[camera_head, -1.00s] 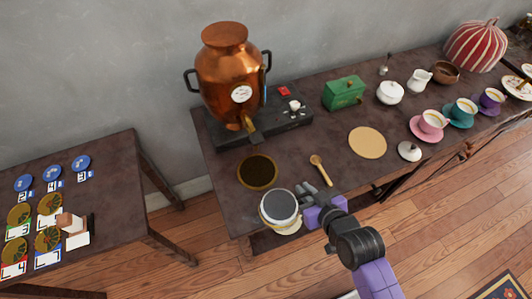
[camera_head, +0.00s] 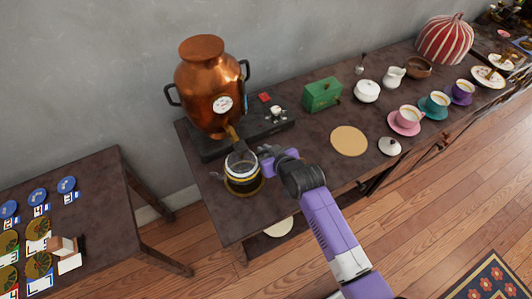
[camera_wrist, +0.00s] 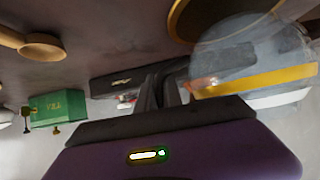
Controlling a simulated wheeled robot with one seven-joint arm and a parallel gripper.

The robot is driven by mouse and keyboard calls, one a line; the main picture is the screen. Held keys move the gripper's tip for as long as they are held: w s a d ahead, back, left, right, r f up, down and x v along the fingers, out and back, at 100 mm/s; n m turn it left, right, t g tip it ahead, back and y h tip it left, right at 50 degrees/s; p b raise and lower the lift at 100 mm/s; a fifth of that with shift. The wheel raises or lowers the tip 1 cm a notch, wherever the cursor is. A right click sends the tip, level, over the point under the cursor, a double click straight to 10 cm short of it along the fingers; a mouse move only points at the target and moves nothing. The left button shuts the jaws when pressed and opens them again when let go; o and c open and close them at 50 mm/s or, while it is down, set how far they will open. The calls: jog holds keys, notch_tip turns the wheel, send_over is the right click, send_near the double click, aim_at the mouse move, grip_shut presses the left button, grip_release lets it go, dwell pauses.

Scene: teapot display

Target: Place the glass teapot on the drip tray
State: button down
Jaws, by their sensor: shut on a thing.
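The glass teapot (camera_head: 241,166), clear with a gold band, is upright over the drip tray in the head view. The drip tray (camera_head: 260,189) is dark and round with a gold rim, and the teapot hides most of it. My gripper (camera_head: 268,156) is shut on the teapot at its right side. In the wrist view the teapot (camera_wrist: 245,82) is at the right beside the fingers, with part of the tray's gold rim (camera_wrist: 178,30) near the top edge. I cannot tell whether the teapot's base touches the tray.
A copper urn (camera_head: 205,90) stands just behind the teapot, its spout close by. A green box (camera_head: 322,94), a round cream mat (camera_head: 349,141) and a white lid (camera_head: 390,146) are to the right.

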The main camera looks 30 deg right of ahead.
jog(key=shift+s+f, duration=0.15)
jog(key=shift+f, duration=0.6)
jog(key=shift+f, duration=0.15)
jog(key=c, duration=1.5)
grip_release()
jog(key=v, duration=1.2)
jog(key=shift+s, duration=0.15)
